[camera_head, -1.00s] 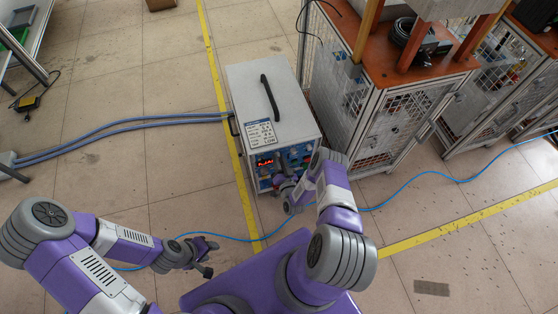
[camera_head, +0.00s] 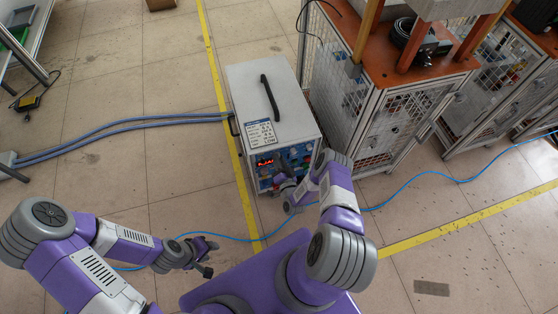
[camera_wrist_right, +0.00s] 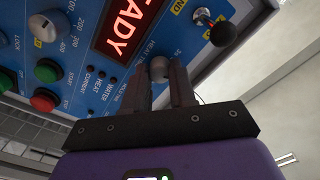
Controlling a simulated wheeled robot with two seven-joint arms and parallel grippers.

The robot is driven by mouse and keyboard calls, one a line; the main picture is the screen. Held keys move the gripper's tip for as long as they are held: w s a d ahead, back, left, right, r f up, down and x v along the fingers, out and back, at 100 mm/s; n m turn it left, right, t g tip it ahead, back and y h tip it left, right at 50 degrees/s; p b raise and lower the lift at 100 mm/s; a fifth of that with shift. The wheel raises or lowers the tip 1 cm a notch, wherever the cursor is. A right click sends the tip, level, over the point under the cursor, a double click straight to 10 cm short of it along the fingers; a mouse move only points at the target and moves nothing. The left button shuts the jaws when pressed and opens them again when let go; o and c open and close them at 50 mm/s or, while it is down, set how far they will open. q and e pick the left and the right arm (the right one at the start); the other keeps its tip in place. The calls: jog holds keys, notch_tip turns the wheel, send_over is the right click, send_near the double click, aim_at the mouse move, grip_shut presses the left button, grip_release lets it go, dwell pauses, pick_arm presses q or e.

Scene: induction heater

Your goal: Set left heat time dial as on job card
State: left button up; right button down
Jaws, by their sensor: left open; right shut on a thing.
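The induction heater (camera_head: 280,95) is a grey box with a blue front panel, and the panel fills much of the right wrist view (camera_wrist_right: 75,75). The job card (camera_head: 260,133) lies on its top; its writing is too small to read. My right gripper (camera_wrist_right: 158,82) is shut on a grey round dial (camera_wrist_right: 158,66) beside a label starting "HEAT TI". The fingers hide part of the dial and its scale. In the head view the right gripper (camera_head: 285,185) is at the panel's lower part. My left gripper (camera_head: 208,257) is open and empty, away from the heater.
A red display (camera_wrist_right: 120,25) reads "ADY" in the part that shows. A black-knobbed lever (camera_wrist_right: 222,33), a green button (camera_wrist_right: 47,70) and a red button (camera_wrist_right: 43,99) are near the dial. A caged bench (camera_head: 400,110) stands right of the heater. A blue hose (camera_head: 430,173) crosses the floor.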

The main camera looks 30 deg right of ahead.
jog(key=c, duration=0.9)
grip_release()
jog(key=shift+f, duration=0.1)
jog(key=shift+s, duration=0.1)
jog(key=p+v, duration=0.2)
jog(key=v, duration=0.5)
jog(key=shift+s+a, duration=0.1)
jog(key=shift+s, duration=0.15)
